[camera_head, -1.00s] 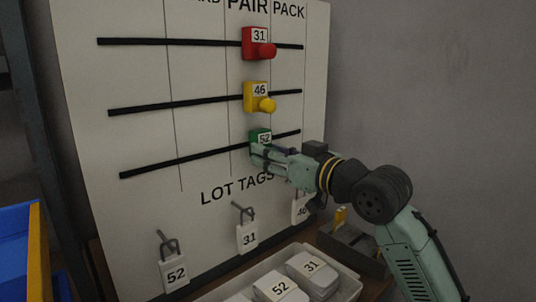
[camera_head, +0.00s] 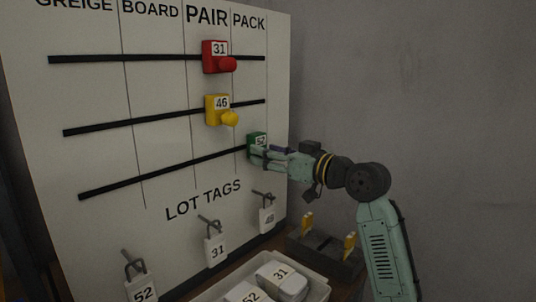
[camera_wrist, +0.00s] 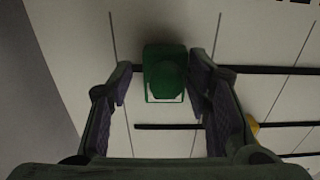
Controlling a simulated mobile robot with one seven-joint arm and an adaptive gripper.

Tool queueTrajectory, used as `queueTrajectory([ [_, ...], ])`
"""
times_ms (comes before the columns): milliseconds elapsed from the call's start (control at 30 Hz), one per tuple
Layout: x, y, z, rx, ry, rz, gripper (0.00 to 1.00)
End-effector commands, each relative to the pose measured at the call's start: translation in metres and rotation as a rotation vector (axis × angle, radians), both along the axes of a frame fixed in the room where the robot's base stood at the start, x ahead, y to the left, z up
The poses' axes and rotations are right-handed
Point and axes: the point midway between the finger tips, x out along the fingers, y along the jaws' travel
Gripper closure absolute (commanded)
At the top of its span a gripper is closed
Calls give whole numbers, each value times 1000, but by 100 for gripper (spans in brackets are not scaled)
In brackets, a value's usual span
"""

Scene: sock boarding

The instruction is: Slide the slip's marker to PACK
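The green marker 52 (camera_head: 257,139) sits on the lowest rail (camera_head: 160,174), in the PACK column near the rail's right end. In the wrist view, the green marker (camera_wrist: 165,75) lies between two column lines. My gripper (camera_head: 256,154) reaches it from the right. In the wrist view, the fingers of my gripper (camera_wrist: 160,82) stand on both sides of the marker. A gap shows at the left finger; the right finger is very close, perhaps touching. The red marker 31 (camera_head: 213,57) and yellow marker 46 (camera_head: 213,110) are in PAIR. No separate slip is identifiable.
Lot tags 52 (camera_head: 142,290), 31 (camera_head: 215,250) and 46 (camera_head: 267,218) hang on the board (camera_head: 95,100) below the rails. A pale tray (camera_head: 318,288) with numbered packs stands below. A dark holder with yellow parts (camera_head: 322,253) is right of it.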

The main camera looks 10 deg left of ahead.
Motion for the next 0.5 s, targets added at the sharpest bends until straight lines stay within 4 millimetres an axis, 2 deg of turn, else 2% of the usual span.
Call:
queueTrajectory([
  [267, -4, -9, 0, 2, 1, -4, 58],
  [500, -29, -46, -1, 1, 0, -3, 58],
])
